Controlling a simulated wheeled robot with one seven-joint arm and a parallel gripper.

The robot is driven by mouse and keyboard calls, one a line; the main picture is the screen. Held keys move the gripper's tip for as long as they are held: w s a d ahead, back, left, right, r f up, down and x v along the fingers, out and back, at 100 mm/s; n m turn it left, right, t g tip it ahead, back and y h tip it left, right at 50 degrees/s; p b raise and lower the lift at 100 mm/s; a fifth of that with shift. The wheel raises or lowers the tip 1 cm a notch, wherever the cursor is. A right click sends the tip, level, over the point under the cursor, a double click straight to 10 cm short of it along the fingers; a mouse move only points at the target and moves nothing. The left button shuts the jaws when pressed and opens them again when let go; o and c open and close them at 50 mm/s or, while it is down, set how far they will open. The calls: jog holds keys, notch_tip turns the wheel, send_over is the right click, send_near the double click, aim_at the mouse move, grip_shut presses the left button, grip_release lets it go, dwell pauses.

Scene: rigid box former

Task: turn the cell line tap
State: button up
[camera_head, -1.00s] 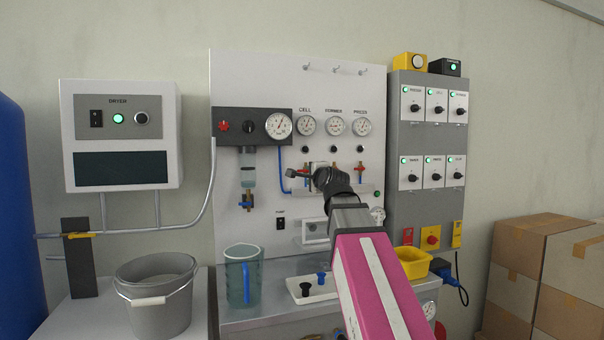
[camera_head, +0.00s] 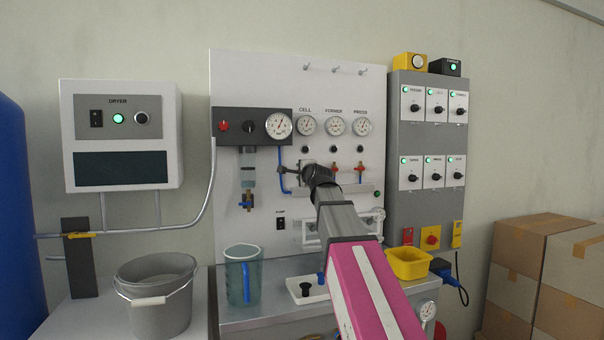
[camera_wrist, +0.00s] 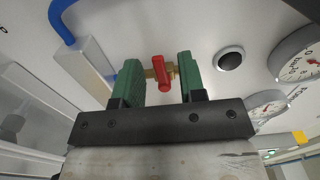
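The cell line tap has a red handle (camera_wrist: 161,73) on a brass stem. In the wrist view it sits between the two green fingers of my gripper (camera_wrist: 159,72). The gripper is open, with a small gap visible on each side of the handle. I cannot tell how deep the handle sits between the fingers. In the head view my dark wrist covers this tap, below the gauge marked CELL (camera_head: 306,126). Two more red-handled taps, the former tap (camera_head: 335,168) and the press tap (camera_head: 360,167), show to its right.
A blue tube (camera_wrist: 62,22) bends into the pale manifold block (camera_wrist: 84,68) left of the fingers. A black knob (camera_wrist: 228,59) and gauges (camera_wrist: 298,66) lie to the right. Below are a clear jug (camera_head: 243,275), a white tray (camera_head: 305,290) and a yellow bin (camera_head: 408,264).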

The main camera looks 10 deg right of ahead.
jog(key=shift+c, duration=0.3)
grip_shut()
jog(key=shift+f, duration=0.1)
jog(key=shift+w+d+f+n, duration=0.1)
jog(key=shift+d+f+n, duration=0.35)
jog(key=shift+n, duration=2.5)
jog(key=shift+w+d+f+n, duration=0.1)
jog(key=shift+d+f+n, duration=0.35)
jog(key=shift+n, duration=2.55)
jog(key=shift+d+f+n, duration=0.45)
jog(key=shift+n, duration=2.5)
jog(key=shift+o, duration=0.3)
grip_release()
jog(key=shift+s+d, duration=0.1)
